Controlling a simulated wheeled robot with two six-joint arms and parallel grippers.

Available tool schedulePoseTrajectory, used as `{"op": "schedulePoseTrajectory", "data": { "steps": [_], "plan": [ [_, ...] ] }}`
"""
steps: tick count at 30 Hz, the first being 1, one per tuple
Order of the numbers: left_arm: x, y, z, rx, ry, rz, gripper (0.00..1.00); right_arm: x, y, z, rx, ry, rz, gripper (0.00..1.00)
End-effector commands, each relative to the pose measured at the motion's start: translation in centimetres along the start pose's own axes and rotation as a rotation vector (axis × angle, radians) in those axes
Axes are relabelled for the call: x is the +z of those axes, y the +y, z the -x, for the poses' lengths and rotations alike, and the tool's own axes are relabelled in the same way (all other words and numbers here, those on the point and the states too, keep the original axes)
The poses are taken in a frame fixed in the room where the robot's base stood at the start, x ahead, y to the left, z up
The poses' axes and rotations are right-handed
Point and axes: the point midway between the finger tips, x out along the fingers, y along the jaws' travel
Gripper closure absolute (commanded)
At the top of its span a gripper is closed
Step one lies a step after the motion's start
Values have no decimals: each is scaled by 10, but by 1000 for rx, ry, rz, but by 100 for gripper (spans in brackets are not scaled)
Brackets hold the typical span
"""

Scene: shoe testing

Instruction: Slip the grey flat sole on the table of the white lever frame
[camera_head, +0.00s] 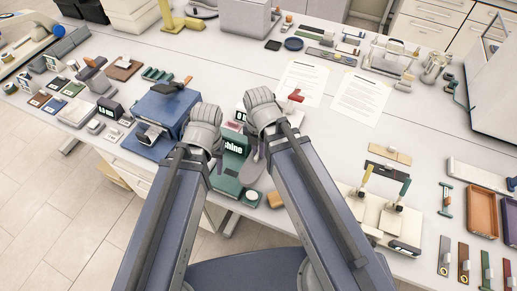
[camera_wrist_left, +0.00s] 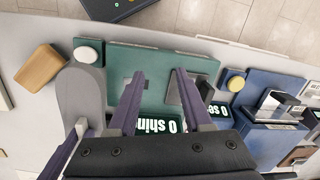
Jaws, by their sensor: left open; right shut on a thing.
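The grey flat sole (camera_head: 249,170) hangs over the right part of the green machine in the head view. It also shows upright at the left of the left wrist view (camera_wrist_left: 80,98). My right gripper (camera_head: 258,148) is shut on its end; its fingers partly show in the left wrist view (camera_wrist_left: 78,132). My left gripper (camera_head: 218,160) is open and empty over the green machine, its two fingers spread in the left wrist view (camera_wrist_left: 160,85). A white lever frame (camera_head: 365,208) with a yellow and a green handle stands at right, apart from the sole.
The green machine (camera_wrist_left: 185,58) with a lit display lies under my grippers. A blue machine (camera_head: 150,107) stands left of it. A white device with a red lever (camera_head: 296,96) is partly hidden behind my right gripper.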

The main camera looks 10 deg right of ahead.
Motion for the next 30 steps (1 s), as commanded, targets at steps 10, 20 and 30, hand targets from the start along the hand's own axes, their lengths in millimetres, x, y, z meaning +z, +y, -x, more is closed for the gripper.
{"op": "schedulePoseTrajectory", "data": {
  "steps": [10, 20, 30],
  "plan": [
    [-1, 2, -23, -1, 0, -2, 50, 0, 0, -24, 0, 0, -1, 100],
    [-2, 4, -42, -1, 0, -1, 50, 0, 0, -42, 0, 0, -1, 100],
    [-3, 4, -48, 0, 0, -1, 50, 11, 1, -48, 0, 0, -2, 100]
  ]
}}
